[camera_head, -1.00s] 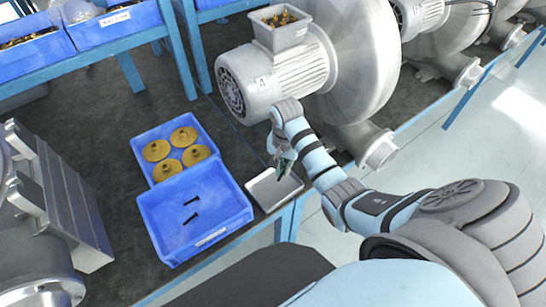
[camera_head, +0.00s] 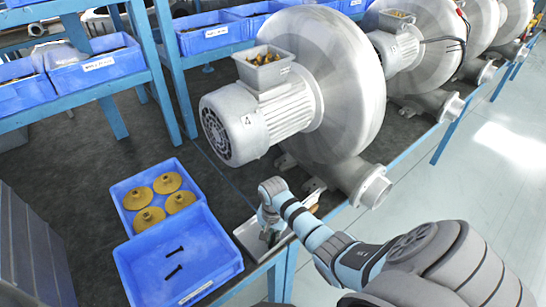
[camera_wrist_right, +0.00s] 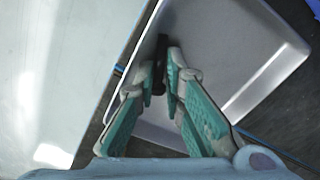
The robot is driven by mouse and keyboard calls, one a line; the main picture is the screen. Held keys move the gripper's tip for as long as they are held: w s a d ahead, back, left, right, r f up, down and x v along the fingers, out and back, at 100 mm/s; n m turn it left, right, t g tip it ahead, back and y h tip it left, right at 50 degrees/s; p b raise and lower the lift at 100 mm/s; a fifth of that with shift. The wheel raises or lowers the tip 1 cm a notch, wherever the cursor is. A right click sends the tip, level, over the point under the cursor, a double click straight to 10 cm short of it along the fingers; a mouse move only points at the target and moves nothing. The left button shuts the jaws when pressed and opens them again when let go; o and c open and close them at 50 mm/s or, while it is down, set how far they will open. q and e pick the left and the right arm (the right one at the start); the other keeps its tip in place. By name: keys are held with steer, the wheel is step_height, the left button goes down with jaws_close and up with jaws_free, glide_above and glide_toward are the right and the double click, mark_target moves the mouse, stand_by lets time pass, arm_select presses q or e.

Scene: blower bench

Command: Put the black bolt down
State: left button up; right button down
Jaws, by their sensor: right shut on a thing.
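My right gripper (camera_head: 269,238) is over the small grey metal tray (camera_head: 246,231) at the bench's front edge. In the right wrist view, the green fingers (camera_wrist_right: 161,76) are shut on a black bolt (camera_wrist_right: 161,50), gripped between the fingertips. The bolt is over the tray (camera_wrist_right: 240,70), near its left side; I cannot tell if it touches the tray floor. In the head view the held bolt is hidden by the gripper. Two other black bolts (camera_head: 174,271) lie in the front blue bin (camera_head: 205,240). My left gripper is not in view.
A blue bin (camera_head: 122,190) with several gold flanged parts stands behind the bolt bin. A large grey blower (camera_head: 340,85) with its motor (camera_head: 232,125) stands behind the tray. Blue shelves with bins (camera_head: 95,70) are at the back left. Dark bench top between is clear.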

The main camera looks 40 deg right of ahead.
steer(key=shift+f, duration=0.15)
steer(key=c, duration=1.9)
jaws_free()
steer(key=shift+c, duration=0.2)
step_height(320, 180, up, 12)
steer(key=p, duration=0.3)
steer(key=shift+r+p, duration=0.25)
steer(key=shift+p, duration=0.05)
